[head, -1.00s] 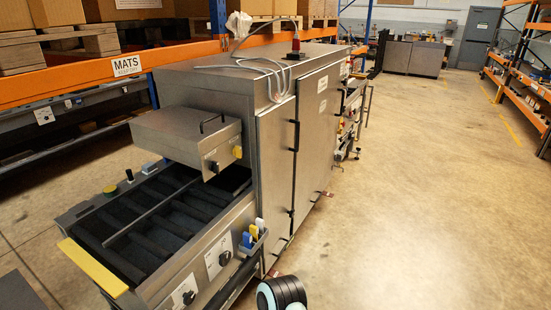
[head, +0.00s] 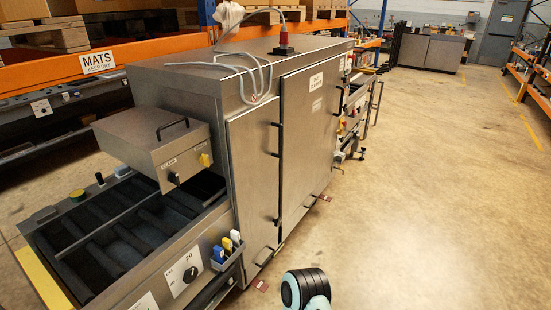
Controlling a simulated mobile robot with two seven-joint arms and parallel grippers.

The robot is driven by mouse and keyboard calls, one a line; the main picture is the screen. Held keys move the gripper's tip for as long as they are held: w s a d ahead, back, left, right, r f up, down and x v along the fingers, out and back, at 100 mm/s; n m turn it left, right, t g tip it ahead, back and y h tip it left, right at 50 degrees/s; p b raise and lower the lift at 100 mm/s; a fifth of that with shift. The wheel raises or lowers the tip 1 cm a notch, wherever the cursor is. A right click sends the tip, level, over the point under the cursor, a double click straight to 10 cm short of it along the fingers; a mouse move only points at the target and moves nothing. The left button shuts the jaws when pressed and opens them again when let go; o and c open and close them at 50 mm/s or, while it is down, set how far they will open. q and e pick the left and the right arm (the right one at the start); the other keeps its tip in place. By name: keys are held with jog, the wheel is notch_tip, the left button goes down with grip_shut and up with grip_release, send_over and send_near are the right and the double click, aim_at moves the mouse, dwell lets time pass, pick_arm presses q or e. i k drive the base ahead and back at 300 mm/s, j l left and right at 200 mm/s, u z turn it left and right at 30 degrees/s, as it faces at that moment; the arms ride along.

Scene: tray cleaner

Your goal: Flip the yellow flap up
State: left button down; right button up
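The yellow flap (head: 42,279) is a flat yellow strip at the near left end of the tray cleaner (head: 262,115), along the end of its dark infeed conveyor. It lies low and roughly flat, and its near end is cut off by the picture edge. A black and white rounded part at the bottom centre looks like part of my arm. Neither of my grippers shows in the head view.
The conveyor bed (head: 120,232) has dark rollers. A steel box (head: 155,142) with a handle sits over it. Orange racking (head: 100,62) stands behind. Open concrete floor (head: 440,200) lies to the right.

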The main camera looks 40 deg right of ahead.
aim_at(50, 292)
jog(key=l+z, duration=0.1)
jog(key=l, duration=1.3)
jog(key=i+l+z, duration=0.15)
jog(key=l, duration=0.5)
jog(key=l+z, duration=0.1)
jog(key=l, duration=0.6)
jog(key=i+l, duration=0.15)
jog(key=l, duration=0.55)
jog(key=j+z, duration=0.1)
jog(key=j, duration=3.05)
jog(key=k+j, duration=0.1)
jog(key=j, duration=0.25)
jog(key=k+j, duration=0.1)
jog(key=j, duration=0.2)
jog(key=k+j, duration=0.1)
jog(key=j, duration=0.25)
jog(key=k+j, duration=0.1)
jog(key=j, duration=0.25)
jog(key=z, duration=0.05)
